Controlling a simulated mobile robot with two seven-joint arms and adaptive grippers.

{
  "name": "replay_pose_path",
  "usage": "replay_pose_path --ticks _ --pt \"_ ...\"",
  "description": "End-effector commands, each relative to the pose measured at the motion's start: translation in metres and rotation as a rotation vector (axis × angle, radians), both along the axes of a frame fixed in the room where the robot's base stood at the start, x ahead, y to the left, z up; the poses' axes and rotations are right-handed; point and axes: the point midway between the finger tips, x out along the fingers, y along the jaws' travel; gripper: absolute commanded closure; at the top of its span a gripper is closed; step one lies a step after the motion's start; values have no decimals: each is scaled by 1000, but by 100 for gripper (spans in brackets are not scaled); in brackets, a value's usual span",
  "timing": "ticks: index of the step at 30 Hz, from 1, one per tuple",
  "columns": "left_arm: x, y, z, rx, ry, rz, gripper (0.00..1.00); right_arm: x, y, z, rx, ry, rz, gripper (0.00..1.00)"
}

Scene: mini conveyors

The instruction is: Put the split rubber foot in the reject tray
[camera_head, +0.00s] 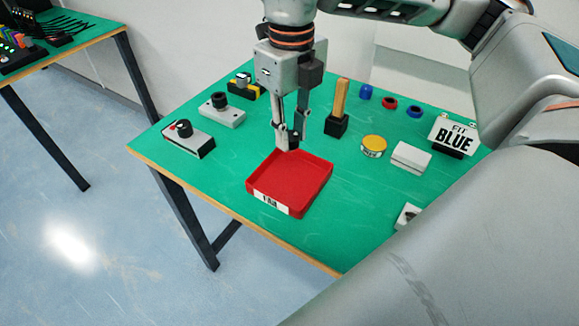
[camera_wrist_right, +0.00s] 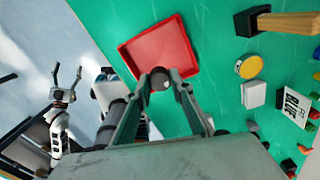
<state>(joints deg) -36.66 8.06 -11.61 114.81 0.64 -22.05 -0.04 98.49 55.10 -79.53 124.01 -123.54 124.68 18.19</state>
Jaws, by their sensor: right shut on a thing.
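My right gripper (camera_head: 288,140) is shut on a small dark rubber foot (camera_wrist_right: 160,80), held between its fingertips. The fingers hide part of the foot, and no split can be made out. The red reject tray (camera_head: 262,187), with a white label on its front, lies on the green table. In the head view the fingertips are at the tray's far edge. In the right wrist view the tray (camera_wrist_right: 130,58) shows just beyond the fingertips. My left gripper (camera_wrist_right: 68,80) shows at the left of the right wrist view, fingers spread and empty, away from the tray.
A black block with a wooden handle (camera_head: 339,105) stands right of the gripper. A yellow-topped tin (camera_head: 373,145), a white block (camera_head: 411,157) and a "FIT BLUE" sign (camera_head: 454,135) are further right. Grey devices with black knobs (camera_head: 188,140) stand left. The table's front-left is clear.

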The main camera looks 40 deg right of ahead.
Motion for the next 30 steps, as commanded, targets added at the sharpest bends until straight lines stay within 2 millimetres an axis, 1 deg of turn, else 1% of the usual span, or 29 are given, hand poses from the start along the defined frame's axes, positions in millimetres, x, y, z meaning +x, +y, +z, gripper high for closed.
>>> replay_pose_path --ticks 1,3,6,14,21,24,30 --pt "1 0 -1 1 -2 0 34 -1 0 -16 0 6 0 98" --pt "2 1 -1 3 -6 1 34 -1 0 -30 -1 6 0 98" --pt "4 2 -2 6 -8 1 34 -1 0 -45 -1 4 0 98" --pt "8 3 -3 9 -13 1 34 0 0 -61 0 2 0 98" --pt "6 3 -8 13 -7 -1 34 -1 0 -95 -1 4 1 98" --pt "6 3 -7 14 -9 -1 34 0 0 -99 0 0 1 98" --pt "7 3 -4 13 -13 -1 34 0 0 -97 0 -1 1 98"
